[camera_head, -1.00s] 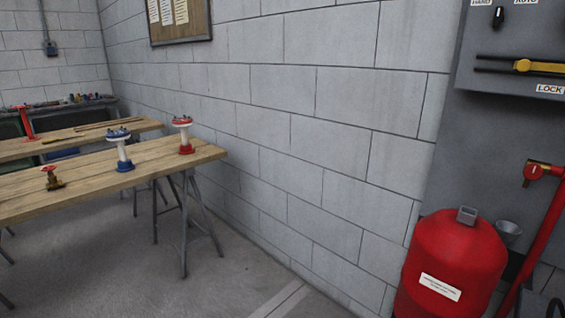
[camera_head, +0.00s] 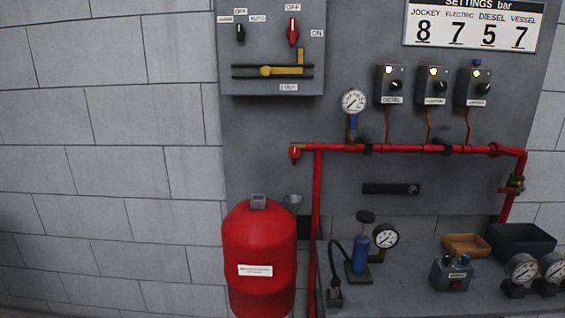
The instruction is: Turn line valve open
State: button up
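A red pipe (camera_head: 400,149) runs across the grey panel and bends down at both ends. At its left end is a small valve (camera_head: 295,153) with a brass body and a red part hanging down. On the right drop of the pipe is a brass valve (camera_head: 515,183) with a red handle pointing left. No label shows which of these is the line valve, and their open or shut state is too small to tell. My gripper is not in view.
A red tank (camera_head: 259,255) stands at the lower left. A bench (camera_head: 405,293) below the pipe holds a blue hand pump (camera_head: 361,253), gauges, a small grey box (camera_head: 452,273) and trays. A pressure gauge (camera_head: 354,101) and three switch boxes sit above the pipe.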

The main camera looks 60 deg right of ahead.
aim_at(500, 190)
jog(key=z, duration=2.9)
jog(key=i+l+z, duration=0.15)
jog(key=z, duration=0.2)
jog(key=i+z, duration=0.2)
jog(key=z, duration=0.15)
jog(key=i+l+z, duration=0.1)
jog(key=z, duration=0.25)
jog(key=i+l+u, duration=0.1)
jog(key=j+z, duration=0.1)
